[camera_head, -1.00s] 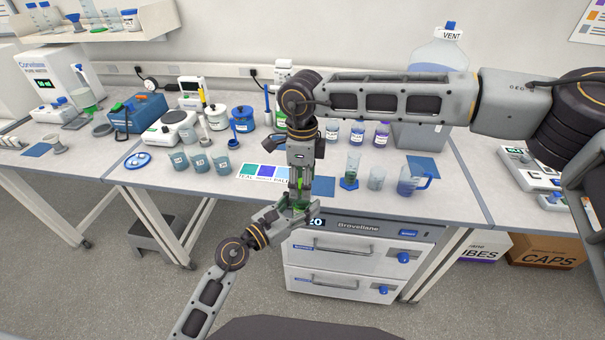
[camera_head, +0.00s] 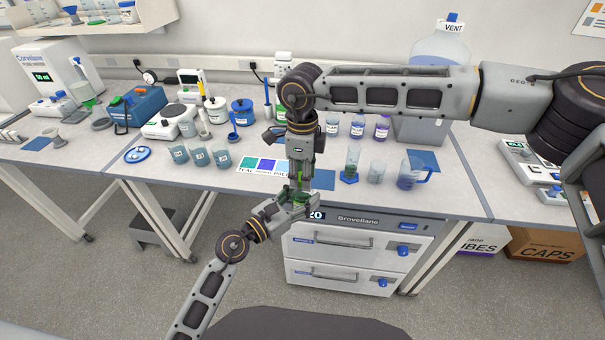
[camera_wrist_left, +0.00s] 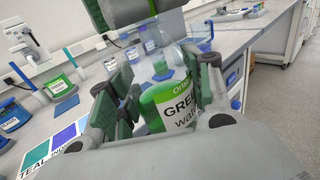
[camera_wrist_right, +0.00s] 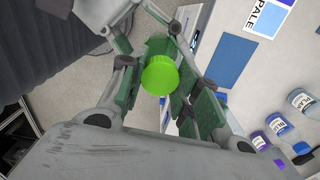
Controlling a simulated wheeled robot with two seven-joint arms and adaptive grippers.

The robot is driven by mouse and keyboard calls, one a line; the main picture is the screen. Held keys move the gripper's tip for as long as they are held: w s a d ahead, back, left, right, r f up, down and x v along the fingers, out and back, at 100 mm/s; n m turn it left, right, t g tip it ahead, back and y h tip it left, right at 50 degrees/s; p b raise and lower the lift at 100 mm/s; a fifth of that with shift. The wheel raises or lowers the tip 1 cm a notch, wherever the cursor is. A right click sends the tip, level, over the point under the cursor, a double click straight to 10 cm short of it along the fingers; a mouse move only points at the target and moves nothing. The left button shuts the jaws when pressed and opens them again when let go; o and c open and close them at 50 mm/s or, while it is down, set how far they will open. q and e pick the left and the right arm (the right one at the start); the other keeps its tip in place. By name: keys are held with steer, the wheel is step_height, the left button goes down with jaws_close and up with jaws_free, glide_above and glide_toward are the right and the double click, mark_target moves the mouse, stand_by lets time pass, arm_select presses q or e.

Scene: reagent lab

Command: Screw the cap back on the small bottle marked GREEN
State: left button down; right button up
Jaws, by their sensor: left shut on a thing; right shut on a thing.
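The small bottle marked GREEN (camera_wrist_left: 175,103) is upright between the fingers of my left gripper (camera_wrist_left: 163,95), which is shut on it. Its label is green and white. In the head view, my left gripper (camera_head: 299,203) is above the front edge of the bench. My right gripper (camera_head: 301,184) points down from straight above it. In the right wrist view, the bright green cap (camera_wrist_right: 160,76) is between the fingers of my right gripper (camera_wrist_right: 162,88), shut on it. The cap hides the bottle's mouth, so I cannot tell whether they touch.
A card with teal and purple squares (camera_head: 262,166) lies behind the grippers. Several blue-grey beakers (camera_head: 199,157) stand to the left. A graduated cylinder (camera_head: 351,165) and a blue jug (camera_head: 411,174) stand to the right. Drawers (camera_head: 345,244) are below the bench front.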

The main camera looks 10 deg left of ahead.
steer(key=shift+m, duration=0.8)
steer(key=o, duration=1.2)
step_height(320, 180, up, 12)
steer(key=shift+w, duration=0.1)
